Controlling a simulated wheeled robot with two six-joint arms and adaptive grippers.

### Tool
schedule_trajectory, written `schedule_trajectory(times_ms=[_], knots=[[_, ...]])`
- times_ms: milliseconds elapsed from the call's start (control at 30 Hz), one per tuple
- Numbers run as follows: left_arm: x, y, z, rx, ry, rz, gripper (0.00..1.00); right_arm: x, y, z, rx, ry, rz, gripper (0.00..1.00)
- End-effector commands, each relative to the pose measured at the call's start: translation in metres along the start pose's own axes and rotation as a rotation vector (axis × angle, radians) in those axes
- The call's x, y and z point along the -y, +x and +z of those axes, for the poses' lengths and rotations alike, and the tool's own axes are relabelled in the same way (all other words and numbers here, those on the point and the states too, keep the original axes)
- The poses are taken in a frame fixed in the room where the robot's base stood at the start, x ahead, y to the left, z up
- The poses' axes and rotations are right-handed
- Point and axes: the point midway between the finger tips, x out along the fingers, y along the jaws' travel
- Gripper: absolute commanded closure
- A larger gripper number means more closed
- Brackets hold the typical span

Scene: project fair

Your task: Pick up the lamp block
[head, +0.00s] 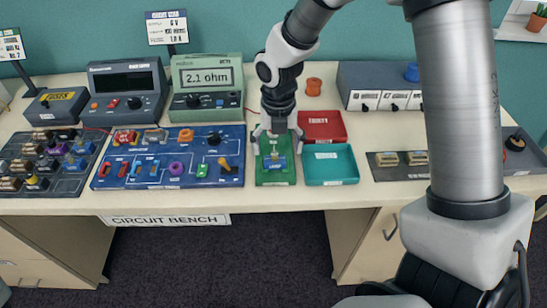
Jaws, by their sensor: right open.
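A small blue block with a little bulb-like part on top, which looks like the lamp block (276,164), sits on a green mat (275,181) near the front of the bench. My right gripper (277,150) points down right over this block, with one open finger on either side of it. The gripper hides part of the block and the back of the mat. I cannot tell whether the fingers touch the block. My left gripper is not in view.
A teal tray (330,181) and a red tray (337,137) stand close on the right. A blue component board (150,181) lies close on the left. A green meter (207,117) reading 2.1 ohm stands behind.

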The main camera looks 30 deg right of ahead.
Motion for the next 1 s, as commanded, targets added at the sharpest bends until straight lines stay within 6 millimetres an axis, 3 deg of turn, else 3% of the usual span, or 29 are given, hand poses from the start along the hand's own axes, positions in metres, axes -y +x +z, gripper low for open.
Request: schedule_trajectory(times_ms=[200,433,600,633,1000], knots=[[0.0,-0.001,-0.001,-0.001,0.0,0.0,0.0,-0.002,0.037,-0.002,-0.002,0.001,-0.001,0.15],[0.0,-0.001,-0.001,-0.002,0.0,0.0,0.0,-0.002,0.04,-0.002,0.0,0.002,0.001,0.15],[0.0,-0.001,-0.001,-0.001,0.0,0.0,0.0,-0.002,0.04,-0.002,0.0,0.002,0.001,0.75],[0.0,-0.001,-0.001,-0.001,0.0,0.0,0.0,-0.002,0.04,-0.002,-0.001,0.002,0.001,0.79],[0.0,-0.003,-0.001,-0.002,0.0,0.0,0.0,-0.002,0.039,-0.002,-0.002,0.003,0.0,0.79]])
